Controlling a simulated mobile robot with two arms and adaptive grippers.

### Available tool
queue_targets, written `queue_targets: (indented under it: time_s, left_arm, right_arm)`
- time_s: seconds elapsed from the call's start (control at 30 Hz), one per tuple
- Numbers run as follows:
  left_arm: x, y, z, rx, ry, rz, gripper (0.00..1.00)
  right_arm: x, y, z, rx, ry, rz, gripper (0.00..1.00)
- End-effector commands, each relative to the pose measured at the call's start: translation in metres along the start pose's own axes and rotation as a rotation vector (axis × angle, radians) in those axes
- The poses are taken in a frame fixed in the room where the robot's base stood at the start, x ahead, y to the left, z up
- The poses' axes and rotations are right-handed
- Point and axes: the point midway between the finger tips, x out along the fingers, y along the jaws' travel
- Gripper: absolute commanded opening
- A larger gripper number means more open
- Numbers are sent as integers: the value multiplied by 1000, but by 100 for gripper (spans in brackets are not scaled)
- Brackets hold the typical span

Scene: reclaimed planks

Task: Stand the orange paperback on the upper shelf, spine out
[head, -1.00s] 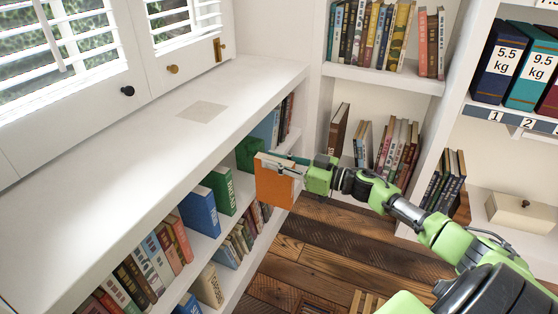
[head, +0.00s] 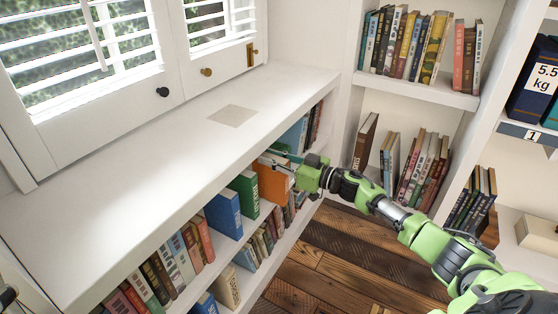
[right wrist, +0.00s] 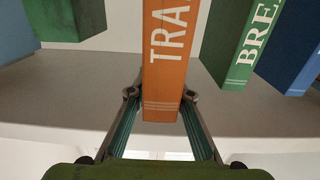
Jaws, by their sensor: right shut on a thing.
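The orange paperback (head: 273,182) is upright at the upper shelf (head: 232,247) of the low white bookcase, beside a green book (head: 246,189). My right gripper (head: 293,169) reaches in from the right and is shut on it. In the right wrist view the book's lettered spine (right wrist: 165,55) faces the camera, with my right gripper's fingertips (right wrist: 162,94) on either side. Whether its base touches the shelf is unclear. My left gripper is not recognisable in view.
A green book with white lettering (right wrist: 245,45) and another green book (right wrist: 67,18) flank the paperback with gaps. A blue book (head: 223,213) stands farther left. The white top (head: 150,160) overhangs the shelf. Tall shelves stand behind.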

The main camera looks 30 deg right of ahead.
Motion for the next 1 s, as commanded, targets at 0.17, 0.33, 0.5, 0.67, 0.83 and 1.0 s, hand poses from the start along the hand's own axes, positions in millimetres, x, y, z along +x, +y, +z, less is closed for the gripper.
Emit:
queue_targets:
  time_s: [0.17,0.33,0.5,0.67,0.83,1.0]
  left_arm:
    - [0,0,0,0,-3,0,0]
    - [-2,0,-3,0,9,0,0]
    - [-3,0,-9,-2,38,0,0]
    - [-3,1,-12,-4,50,1,0]
    - [-3,1,-11,-5,54,2,0]
    - [-3,2,-11,-5,55,3,0]
  right_arm:
    - [19,0,-2,-1,4,0,0]
    - [35,0,-2,0,4,0,0]
    - [46,0,-2,0,3,-1,0]
    - [51,0,-2,0,3,-1,0]
    - [52,0,-2,-1,2,-1,0]
    - [52,0,-2,0,2,-1,0]
